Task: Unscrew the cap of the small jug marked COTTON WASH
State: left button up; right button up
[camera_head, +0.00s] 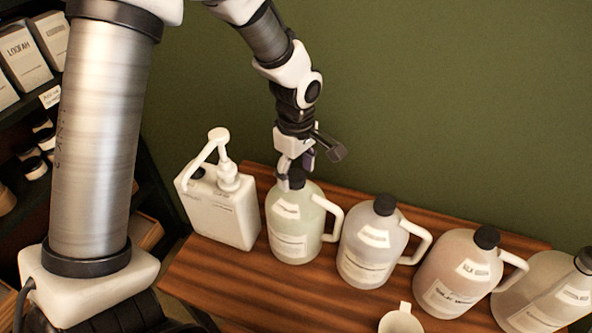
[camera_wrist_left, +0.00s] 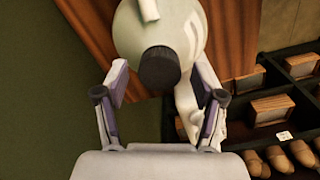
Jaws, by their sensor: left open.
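A pale green jug (camera_head: 295,226) with a dark cap and a white handle stands on the wooden table, just right of the white pump container. Its label is too small to read. My left gripper (camera_head: 296,178) is above this jug, with its fingertips around or just beside the dark cap. In the left wrist view the dark cap (camera_wrist_left: 159,67) lies between the two open fingers, with a gap to each side. The left gripper (camera_wrist_left: 160,95) is open and holds nothing. My right gripper is not in view.
A white pump container (camera_head: 219,206) stands close on the left. More capped jugs stand in a row to the right, the nearest a greyish jug (camera_head: 370,247). A small white vessel (camera_head: 401,320) is at the front. Shelves (camera_head: 30,130) are at the left, a green wall behind.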

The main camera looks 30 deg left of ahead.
pick_arm(q)
jog(key=shift+r+m+p, duration=0.15)
jog(key=shift+m+p, duration=0.45)
jog(key=shift+p, duration=0.05)
jog(key=m+p, duration=0.3)
jog(key=m, duration=0.2)
jog(key=shift+m, duration=0.4)
jog(key=m+p, duration=0.4)
jog(key=m, duration=0.1)
jog(key=m+p, duration=0.1)
jog(key=m, duration=0.1)
jog(key=shift+m, duration=0.4)
jog(key=shift+f, duration=0.2)
jog(key=c, duration=1.3)
